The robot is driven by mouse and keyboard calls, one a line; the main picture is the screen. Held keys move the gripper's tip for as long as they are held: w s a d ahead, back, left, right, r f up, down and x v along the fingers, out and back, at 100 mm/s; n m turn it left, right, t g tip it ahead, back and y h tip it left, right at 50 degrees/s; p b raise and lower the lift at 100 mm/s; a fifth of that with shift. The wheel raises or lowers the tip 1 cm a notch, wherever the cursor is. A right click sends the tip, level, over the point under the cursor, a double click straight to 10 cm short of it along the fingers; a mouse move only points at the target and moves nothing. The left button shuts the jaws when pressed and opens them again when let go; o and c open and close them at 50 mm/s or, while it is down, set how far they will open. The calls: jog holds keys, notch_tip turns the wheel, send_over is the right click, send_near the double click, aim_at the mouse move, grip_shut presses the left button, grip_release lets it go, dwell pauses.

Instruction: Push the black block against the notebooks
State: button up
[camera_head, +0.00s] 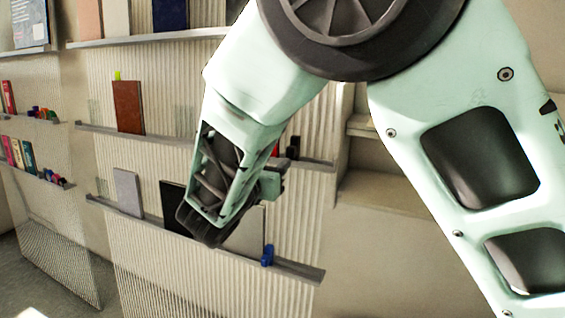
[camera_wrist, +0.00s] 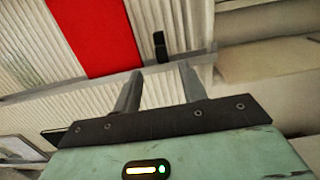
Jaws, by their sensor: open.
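The black block (camera_wrist: 159,46) stands upright on a shelf in the wrist view, a little right of a red notebook (camera_wrist: 96,36), with a narrow gap between them. In the head view the black block (camera_head: 293,147) shows small near the right end of the middle shelf, and only a sliver of the red notebook (camera_head: 275,150) shows past my arm. My gripper (camera_wrist: 160,72) is open and empty. Its fingertips are short of the shelf, and the block appears beyond them. In the head view my gripper (camera_head: 279,172) is partly hidden by my wrist.
A brown notebook (camera_head: 128,107) stands farther left on the middle shelf (camera_head: 160,138). The lower shelf (camera_head: 296,268) holds a grey notebook (camera_head: 128,192), a black notebook (camera_head: 171,205), a pale notebook (camera_head: 246,234) and a blue object (camera_head: 267,256). An empty cubby (camera_head: 385,194) lies to the right.

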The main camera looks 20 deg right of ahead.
jog(key=b+v, duration=0.1)
jog(key=v, duration=0.5)
